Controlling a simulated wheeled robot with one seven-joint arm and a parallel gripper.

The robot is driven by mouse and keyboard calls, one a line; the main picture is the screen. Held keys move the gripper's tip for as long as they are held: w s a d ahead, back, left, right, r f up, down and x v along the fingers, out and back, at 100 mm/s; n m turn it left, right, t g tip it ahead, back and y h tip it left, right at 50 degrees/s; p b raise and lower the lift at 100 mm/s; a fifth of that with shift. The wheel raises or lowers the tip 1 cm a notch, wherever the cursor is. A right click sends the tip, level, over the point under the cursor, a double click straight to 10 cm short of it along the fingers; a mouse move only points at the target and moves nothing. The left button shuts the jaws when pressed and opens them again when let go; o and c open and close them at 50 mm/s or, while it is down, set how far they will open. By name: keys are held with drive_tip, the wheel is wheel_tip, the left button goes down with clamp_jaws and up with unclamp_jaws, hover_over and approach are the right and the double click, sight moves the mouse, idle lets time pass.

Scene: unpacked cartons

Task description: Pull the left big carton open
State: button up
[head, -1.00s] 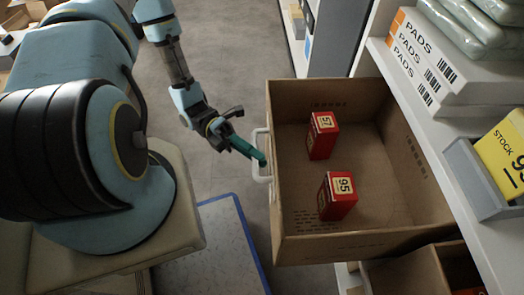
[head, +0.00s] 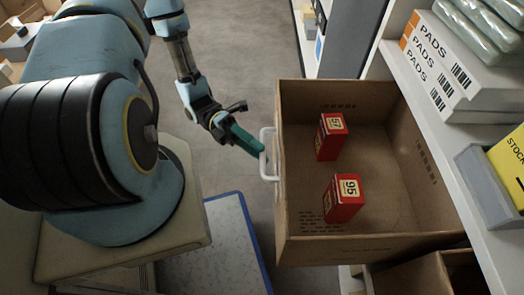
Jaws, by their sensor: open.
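A big brown open-topped carton (head: 360,247) sticks well out from the shelving, its inside open to view. It holds two red boxes, one marked 57 (head: 331,137) and one marked 95 (head: 342,198). A white handle (head: 266,168) is on its left-facing front. My gripper (head: 258,147) has teal fingers and is open. Its fingertips are at the upper part of the handle, on its outer side; whether they touch it I cannot tell. The gap between the fingers is hard to see from here.
Another carton (head: 425,276) shows partly below the big one. A shelf at right carries white PADS boxes (head: 445,70), wrapped packs (head: 490,25) and a grey bin (head: 490,185) with a yellow STOCK box. A blue-edged pale surface (head: 215,250) lies below my gripper. Grey floor at upper middle is clear.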

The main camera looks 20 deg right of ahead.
drive_tip(key=v, duration=0.8)
drive_tip(key=shift+w+a, duration=0.15)
drive_tip(key=shift+w, duration=0.15)
drive_tip(key=shift+f, duration=0.1)
